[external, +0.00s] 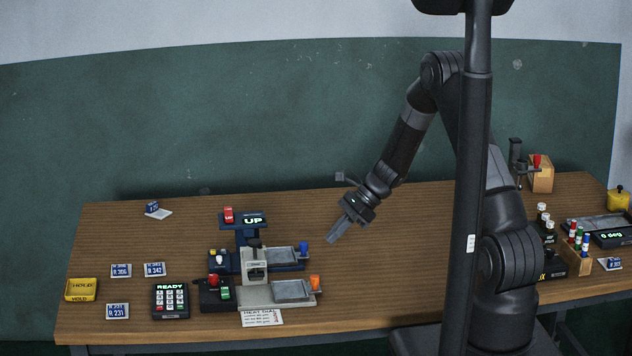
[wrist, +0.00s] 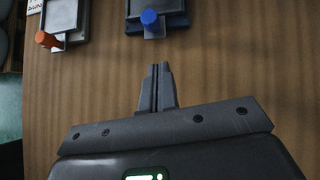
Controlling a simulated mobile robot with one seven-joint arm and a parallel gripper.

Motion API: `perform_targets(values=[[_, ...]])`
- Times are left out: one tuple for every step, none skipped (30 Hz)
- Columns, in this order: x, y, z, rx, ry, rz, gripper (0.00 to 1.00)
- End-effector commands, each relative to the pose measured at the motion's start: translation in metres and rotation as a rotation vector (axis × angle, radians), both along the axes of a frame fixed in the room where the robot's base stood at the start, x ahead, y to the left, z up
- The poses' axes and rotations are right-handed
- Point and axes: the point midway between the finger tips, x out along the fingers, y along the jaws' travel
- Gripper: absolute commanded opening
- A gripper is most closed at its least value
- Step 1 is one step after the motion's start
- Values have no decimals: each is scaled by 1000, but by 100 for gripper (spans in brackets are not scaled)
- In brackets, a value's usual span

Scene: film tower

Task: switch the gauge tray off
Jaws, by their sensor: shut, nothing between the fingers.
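My gripper (external: 331,237) is shut and empty, above the wooden table to the right of the two tray units. In the wrist view its fingers (wrist: 161,68) are together, below the blue knob in the picture and apart from it. A blue tray unit (external: 282,255) has a blue knob (external: 304,249), which also shows in the wrist view (wrist: 149,17). A grey tray unit (external: 270,301) in front of it has an orange knob (external: 315,283). At the far right, a metal tray (external: 590,222) has a display (external: 611,237) reading "0 deg". I cannot tell which is the gauge tray.
A raised display (external: 254,220) reading "UP" stands behind the tray units. A keypad (external: 171,300) reading "READY" stands to their left. A box of colored vials (external: 577,256) and a wooden block (external: 541,173) are at the right. The table's middle (external: 380,240) is clear.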

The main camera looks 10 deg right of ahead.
Motion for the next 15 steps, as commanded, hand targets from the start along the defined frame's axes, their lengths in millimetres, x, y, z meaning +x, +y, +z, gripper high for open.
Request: perform_targets(values=[[-2,7,-8,1,3,1,0],[-3,14,-6,1,-1,4,0],[-4,20,-5,0,-1,4,0],[-4,24,-5,0,-1,2,0],[-5,28,-5,0,-1,2,0],[-5,32,-5,0,-1,1,0],[-6,35,-5,0,-1,1,0],[-6,37,-5,0,-1,1,0],[-6,40,-5,0,0,0,0],[-6,41,-5,0,0,0,0],[-7,42,-5,0,0,0,0],[-7,43,-5,0,0,0,0],[-7,44,-5,0,0,0,0],[-7,44,-5,0,0,0,0],[-7,44,-5,0,0,0,0]])
